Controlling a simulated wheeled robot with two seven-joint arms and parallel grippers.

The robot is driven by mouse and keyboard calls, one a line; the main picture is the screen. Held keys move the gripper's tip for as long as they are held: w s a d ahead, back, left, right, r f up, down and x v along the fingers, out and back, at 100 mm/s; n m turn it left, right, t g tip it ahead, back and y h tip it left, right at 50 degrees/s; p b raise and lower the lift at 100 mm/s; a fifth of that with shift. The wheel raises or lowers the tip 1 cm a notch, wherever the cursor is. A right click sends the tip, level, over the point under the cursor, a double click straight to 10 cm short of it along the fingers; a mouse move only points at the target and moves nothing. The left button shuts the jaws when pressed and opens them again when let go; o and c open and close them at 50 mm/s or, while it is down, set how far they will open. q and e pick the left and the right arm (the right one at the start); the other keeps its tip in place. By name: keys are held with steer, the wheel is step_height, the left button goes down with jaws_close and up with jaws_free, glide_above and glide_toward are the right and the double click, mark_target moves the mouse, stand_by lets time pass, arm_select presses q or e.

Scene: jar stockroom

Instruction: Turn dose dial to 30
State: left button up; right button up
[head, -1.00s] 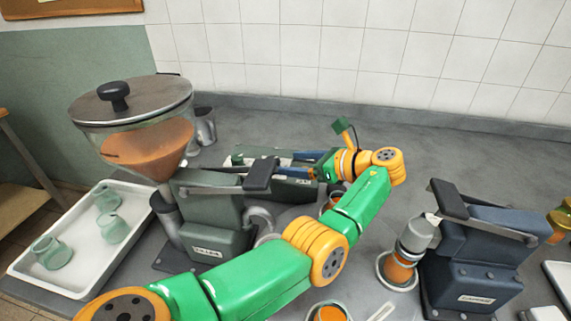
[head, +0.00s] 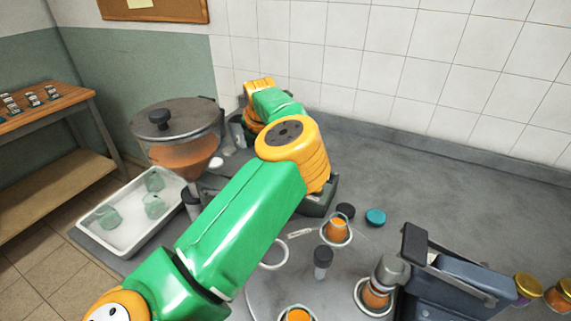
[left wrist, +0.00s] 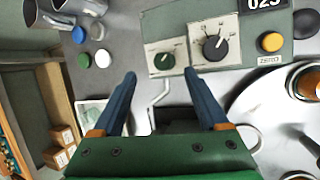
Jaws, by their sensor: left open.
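In the left wrist view a grey-green panel carries a larger black dial (left wrist: 214,47) with a white pointer and scale marks, and a smaller dark dial (left wrist: 164,60) to its left. I cannot read which is the dose dial. A display (left wrist: 265,4), cut by the top edge, seems to read 025. A yellow button (left wrist: 271,42) sits right of the larger dial, above a ZERO label. My left gripper (left wrist: 160,76) is open and empty. Its fingertips are either side of the smaller dial in the picture, with no visible contact. In the head view my arm hides the gripper and panel.
A glass hopper (head: 180,150) of orange powder stands at the left, beside a white tray (head: 88,236) with green glass jars. A dark blue machine (head: 450,290) stands at the right. A jar of orange powder (head: 337,231) stands mid-counter. The rear right counter is clear.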

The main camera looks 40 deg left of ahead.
arm_select(q)
steer(key=w+d+f+n+t+h, duration=0.1)
steer(key=w+d+h, duration=0.2)
steer(key=d, duration=0.4)
steer(key=x, duration=0.2)
steer(key=p+x, duration=0.1)
steer(key=x, duration=0.1)
steer(key=s+a+p+x, duration=0.1)
steer(key=x, duration=0.1)
steer(key=shift+w+a+f, duration=0.1)
steer(key=shift+f, duration=0.2)
steer(key=shift+w+f+p, duration=0.15)
steer(key=shift+f+p, duration=0.15)
steer(key=shift+w, duration=0.1)
steer(key=shift+d, duration=0.25)
steer(key=shift+c, duration=0.4)
steer(key=shift+a, duration=0.1)
jaws_close()
arm_select(e)
steer(key=r, duration=0.2)
steer(key=shift+w+d+r, duration=0.15)
steer(key=shift+d+r, duration=0.05)
steer(key=shift+r, duration=0.15)
steer(key=shift+f, duration=0.15)
